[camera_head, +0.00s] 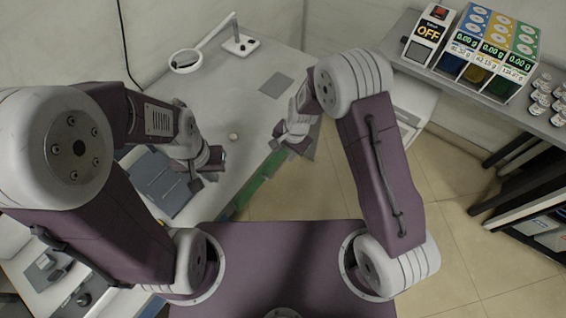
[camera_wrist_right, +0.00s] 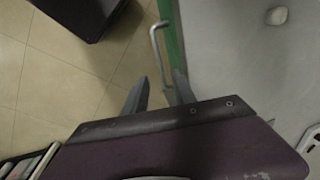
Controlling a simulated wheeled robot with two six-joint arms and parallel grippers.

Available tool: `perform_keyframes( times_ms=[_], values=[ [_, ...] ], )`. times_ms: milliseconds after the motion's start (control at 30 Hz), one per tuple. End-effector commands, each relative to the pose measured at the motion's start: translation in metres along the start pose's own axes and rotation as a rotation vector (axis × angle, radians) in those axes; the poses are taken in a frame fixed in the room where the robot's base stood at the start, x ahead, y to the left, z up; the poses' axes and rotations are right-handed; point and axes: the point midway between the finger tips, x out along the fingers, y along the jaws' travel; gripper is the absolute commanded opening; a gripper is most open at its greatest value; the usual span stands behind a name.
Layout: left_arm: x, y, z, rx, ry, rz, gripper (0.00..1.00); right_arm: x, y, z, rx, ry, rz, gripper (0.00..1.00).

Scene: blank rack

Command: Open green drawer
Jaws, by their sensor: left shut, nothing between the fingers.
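The green drawer front (camera_head: 262,178) runs along the table's edge in the head view, below the white tabletop. In the right wrist view, the green front (camera_wrist_right: 172,35) shows as a narrow strip with a grey bar handle (camera_wrist_right: 157,52) standing out from it. My right gripper (camera_head: 278,144) is at the table edge by the drawer. In its wrist view, its two fingers (camera_wrist_right: 160,76) are apart, and the lower end of the handle appears between their tips; I cannot tell whether they touch it. My left gripper (camera_head: 202,178) is shut and empty above the table.
The white table (camera_head: 240,100) carries a magnifier lamp (camera_head: 186,60), a grey square (camera_head: 276,86), a blue-grey panel (camera_head: 160,183) and a small white knob (camera_head: 233,136). A shelf with colored bins (camera_head: 485,55) stands at right. Tiled floor (camera_head: 310,190) beside the drawer is clear.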

Motion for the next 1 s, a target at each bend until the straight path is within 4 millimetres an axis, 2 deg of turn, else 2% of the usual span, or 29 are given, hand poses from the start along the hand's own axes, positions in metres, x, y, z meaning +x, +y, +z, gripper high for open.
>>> perform_keyframes(
  times_ms=[200, 400, 533, 767, 867, 900, 1000],
  values=[
    [0.008, 0.0, 0.001, 0.0, 0.0, 0.0, 0.0, 0.046, 0.002, 0.0, 0.001, -0.001, 0.004, 0.32],
    [0.013, 0.0, 0.001, 0.0, 0.0, 0.0, 0.0, 0.077, 0.001, 0.0, 0.0, 0.0, 0.002, 0.32],
    [0.013, 0.0, 0.001, 0.0, 0.0, 0.0, 0.0, 0.085, 0.001, 0.0, -0.001, 0.001, 0.001, 0.32],
    [0.013, 0.0, 0.001, 0.0, 0.0, 0.0, 0.0, 0.085, 0.001, 0.0, -0.001, 0.001, 0.001, 0.32],
    [0.013, 0.0, 0.001, 0.0, 0.0, 0.0, 0.0, 0.085, 0.001, 0.0, -0.001, 0.001, 0.001, 0.05],
    [0.013, 0.0, 0.001, 0.0, 0.0, 0.0, 0.0, 0.085, 0.001, 0.0, -0.001, 0.001, 0.001, 0.0],
    [0.013, 0.0, 0.001, 0.0, 0.0, 0.0, 0.0, 0.085, 0.001, 0.0, 0.0, 0.001, 0.001, 0.0]
  ],
)
